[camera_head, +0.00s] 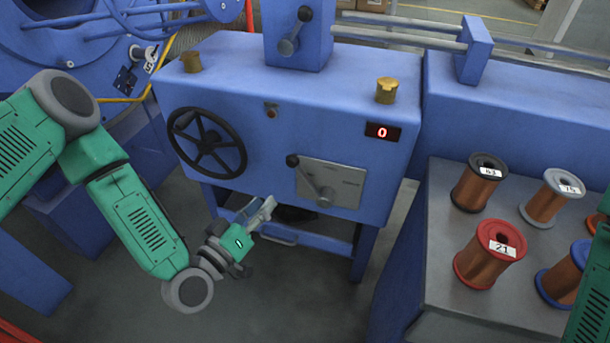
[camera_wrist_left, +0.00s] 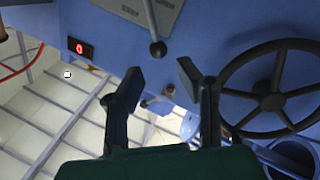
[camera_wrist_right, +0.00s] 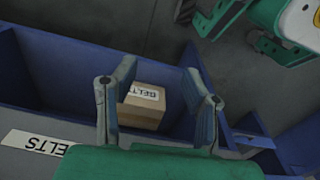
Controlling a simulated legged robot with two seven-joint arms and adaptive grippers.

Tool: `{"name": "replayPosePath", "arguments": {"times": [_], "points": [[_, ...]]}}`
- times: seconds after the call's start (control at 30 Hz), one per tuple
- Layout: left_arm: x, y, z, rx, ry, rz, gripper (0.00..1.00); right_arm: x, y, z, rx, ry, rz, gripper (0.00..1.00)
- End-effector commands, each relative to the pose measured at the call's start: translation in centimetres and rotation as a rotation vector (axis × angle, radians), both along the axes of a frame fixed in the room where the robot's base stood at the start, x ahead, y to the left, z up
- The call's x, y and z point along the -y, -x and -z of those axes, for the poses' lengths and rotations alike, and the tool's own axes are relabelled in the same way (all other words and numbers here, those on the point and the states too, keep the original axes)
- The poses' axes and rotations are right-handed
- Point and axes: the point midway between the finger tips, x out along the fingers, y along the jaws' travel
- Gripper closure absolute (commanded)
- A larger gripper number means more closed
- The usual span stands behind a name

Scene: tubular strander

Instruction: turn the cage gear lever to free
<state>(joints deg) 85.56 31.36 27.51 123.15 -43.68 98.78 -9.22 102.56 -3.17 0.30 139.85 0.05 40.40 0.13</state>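A lever (camera_head: 308,178) with a dark round knob sits on a grey plate (camera_head: 345,184) on the blue machine's front. Its arm slants up-left to the knob; the plate's lettering is too small to read. My left gripper (camera_head: 268,207) is below and left of the lever, apart from it. In the left wrist view, the gripper (camera_wrist_left: 160,73) is open and empty, and the lever knob (camera_wrist_left: 158,48) shows just beyond the fingertips. My right gripper (camera_wrist_right: 158,70) is open and empty above a blue bin.
A black handwheel (camera_head: 206,142) is left of the lever. A red display (camera_head: 382,132) reads 0. Another lever (camera_head: 290,44) is on the upper housing. Several wire spools (camera_head: 488,254) stand on the right bench. A carton (camera_wrist_right: 145,106) lies in the blue bin.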

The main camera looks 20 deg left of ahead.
Motion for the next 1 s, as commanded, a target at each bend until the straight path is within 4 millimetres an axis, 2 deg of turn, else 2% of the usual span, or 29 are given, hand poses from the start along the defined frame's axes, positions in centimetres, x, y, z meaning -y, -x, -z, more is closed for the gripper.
{"name": "replayPosePath", "arguments": {"times": [0.17, 0.4, 0.6, 0.8, 1.0], "points": [[1.0, -2.9, -0.1, 0.003, -0.002, 0.002, 0.69, 0.0, 0.0, 0.8, 0.000, 0.000, 0.000, 0.60], [2.3, -7.9, 0.1, 0.000, 0.000, 0.002, 0.69, 0.1, 0.0, 2.1, -0.001, 0.001, 0.001, 0.60], [3.1, -11.0, 0.1, -0.002, 0.000, 0.003, 0.69, 0.1, 0.0, 3.0, -0.001, 0.000, 0.001, 0.60], [3.6, -12.4, 0.0, -0.003, 0.000, 0.003, 0.69, 0.1, 0.0, 3.3, -0.001, 0.000, 0.001, 0.60], [3.7, -12.6, -0.1, -0.005, 0.000, 0.003, 0.69, 0.1, 0.0, 3.3, -0.001, 0.000, 0.001, 0.60]]}}
